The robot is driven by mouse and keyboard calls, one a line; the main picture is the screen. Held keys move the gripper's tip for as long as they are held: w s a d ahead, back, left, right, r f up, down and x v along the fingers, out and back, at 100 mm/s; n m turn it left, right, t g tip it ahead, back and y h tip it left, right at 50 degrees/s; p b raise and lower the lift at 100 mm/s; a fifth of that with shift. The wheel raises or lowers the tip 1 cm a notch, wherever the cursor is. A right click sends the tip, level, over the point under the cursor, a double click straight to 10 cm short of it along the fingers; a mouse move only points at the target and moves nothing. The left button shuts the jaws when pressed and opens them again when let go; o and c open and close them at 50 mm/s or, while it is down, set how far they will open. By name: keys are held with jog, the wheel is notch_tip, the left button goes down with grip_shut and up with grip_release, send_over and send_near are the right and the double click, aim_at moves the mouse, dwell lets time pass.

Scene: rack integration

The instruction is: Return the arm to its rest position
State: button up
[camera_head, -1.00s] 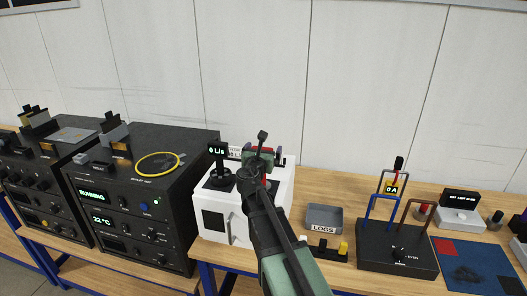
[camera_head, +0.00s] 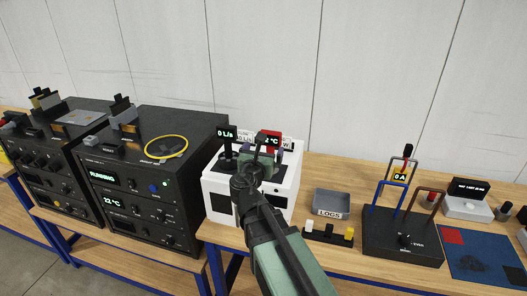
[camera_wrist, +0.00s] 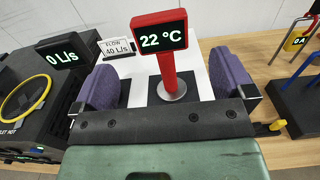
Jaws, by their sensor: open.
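My arm (camera_head: 275,240) reaches up from the bottom of the head view to the white box. My gripper (camera_head: 262,158) is over the top of this box; its fingers are partly hidden in the head view. In the wrist view my gripper (camera_wrist: 167,78) is open, with one purple pad on each side of the picture. Between the pads, a red stand (camera_wrist: 168,75) with a "22 °C" display rises upright from the white box. It looks free of both pads, though depth is hard to judge.
A "0 L/s" display (camera_head: 227,133) stands left of my gripper on the white box (camera_head: 222,208). Black rack units (camera_head: 150,190) stand further left, one with a yellow ring (camera_head: 166,147) on top. Right are a grey LOGS tray (camera_head: 331,203) and a black meter base (camera_head: 402,238).

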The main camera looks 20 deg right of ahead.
jog(key=s+d+f+m+g+y+b, duration=0.1)
jog(key=s+f+m+g, duration=0.4)
jog(key=m, duration=0.4)
jog(key=s+f+m+g+y+b, duration=0.1)
jog(key=s+f+m+g, duration=0.15)
jog(key=f+m, duration=0.5)
jog(key=s+a+f+m+g+y+b, duration=0.3)
jog(key=s+a+f+m+y, duration=0.1)
jog(key=a+f+m+y, duration=0.1)
jog(key=s+a+f+m+g+y+b, duration=0.3)
jog(key=s+a+f+m+y, duration=0.1)
jog(key=a+f, duration=0.4)
jog(key=shift+s+a+f+m+y+b, duration=0.15)
jog(key=shift+s+a+m+y+b, duration=0.25)
jog(key=shift+a+m, duration=0.7)
jog(key=shift+d, duration=0.1)
